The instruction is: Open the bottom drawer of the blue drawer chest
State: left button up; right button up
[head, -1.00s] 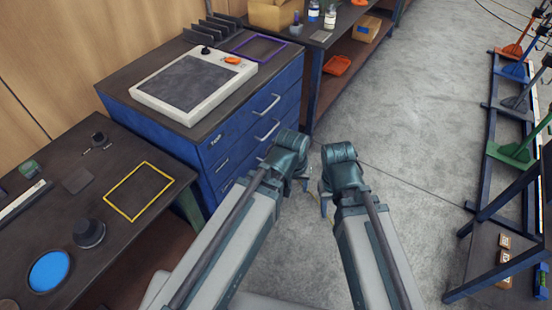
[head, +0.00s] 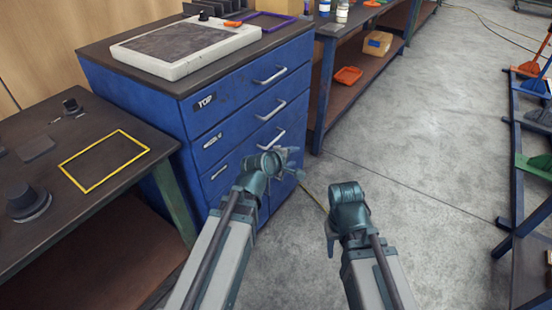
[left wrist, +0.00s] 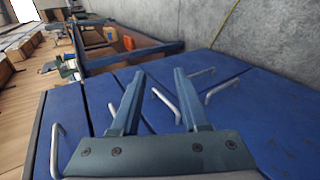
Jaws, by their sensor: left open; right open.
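The blue drawer chest (head: 165,110) stands left of centre in the head view, all visible drawers shut. Its top drawer carries a "TOP" label and a silver handle (head: 270,76). Two more handles sit below it, the lower one (head: 271,139) just above my left gripper. My left gripper (head: 290,163) is open in front of the chest's lower front and hides part of it. In the left wrist view its open fingers (left wrist: 158,78) point across the blue front, with a handle (left wrist: 166,106) showing between them; contact cannot be told. My right gripper (head: 332,224) is open and empty over the floor.
A dark workbench (head: 90,140) with a yellow outline stands at the left. A white-framed panel (head: 185,45) lies on the chest. A shelf bench (head: 340,95) with an orange tray (head: 348,75) is behind.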

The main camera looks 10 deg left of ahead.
pick_arm(q)
jog(key=w+a+f+n+t+y+b, duration=0.2)
jog(key=w+a+f+n+t+b, duration=0.2)
jog(key=a+f+n+b, duration=0.2)
jog(key=a+n+b, duration=0.2)
jog(key=a+b, duration=0.2)
jog(key=shift+n+t+y, duration=0.3)
jog(key=shift+n+y, duration=0.1)
